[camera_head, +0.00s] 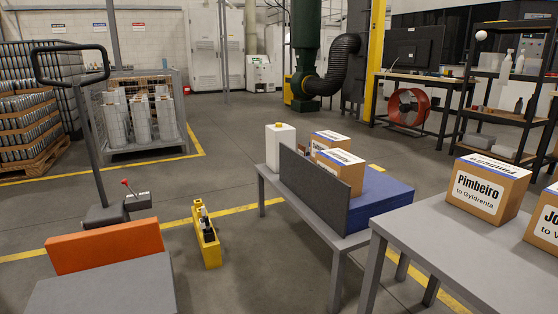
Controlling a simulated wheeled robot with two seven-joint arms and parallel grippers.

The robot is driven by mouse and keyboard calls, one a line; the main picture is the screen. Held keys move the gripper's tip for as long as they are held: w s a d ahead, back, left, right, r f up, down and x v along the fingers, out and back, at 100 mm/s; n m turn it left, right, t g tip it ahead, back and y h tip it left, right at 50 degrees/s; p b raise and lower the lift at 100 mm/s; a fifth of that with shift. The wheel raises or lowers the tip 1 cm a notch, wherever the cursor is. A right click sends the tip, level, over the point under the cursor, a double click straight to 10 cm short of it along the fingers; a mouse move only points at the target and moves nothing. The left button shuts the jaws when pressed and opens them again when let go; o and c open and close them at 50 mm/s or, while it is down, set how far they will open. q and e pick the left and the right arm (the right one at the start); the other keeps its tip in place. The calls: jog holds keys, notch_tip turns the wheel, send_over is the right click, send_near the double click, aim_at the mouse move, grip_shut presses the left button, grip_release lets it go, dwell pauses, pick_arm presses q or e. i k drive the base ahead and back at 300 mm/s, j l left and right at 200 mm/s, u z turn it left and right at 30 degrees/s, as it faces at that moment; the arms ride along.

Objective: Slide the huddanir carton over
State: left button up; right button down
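No label that reads Huddanir shows in view. A brown carton (496,189) on the near right table reads "Pimbeiro to Gyldrenta". Another carton (546,221), cut off at the right edge, shows only "Jo" and "to V". On the middle table, a carton (340,172) with a white label stands on a blue block, partly behind a grey upright panel. A second carton (328,139) stands behind it. I cannot read the labels of these two. Neither of my grippers is in view.
The near right table (440,238) and middle table (348,242) stand close together. A grey panel (313,188) borders the blue block (384,196). A white canister (280,147) stands behind it. A yellow tool holder (207,240) is on the floor. An orange board (105,248) is lower left.

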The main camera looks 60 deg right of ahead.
aim_at(350, 169)
jog(key=i+l+u, duration=0.15)
jog(key=l+u, duration=0.35)
jog(key=l, duration=0.15)
jog(key=l+u, duration=0.5)
jog(key=l, duration=0.15)
jog(key=l+u, duration=0.45)
jog(key=l, duration=0.25)
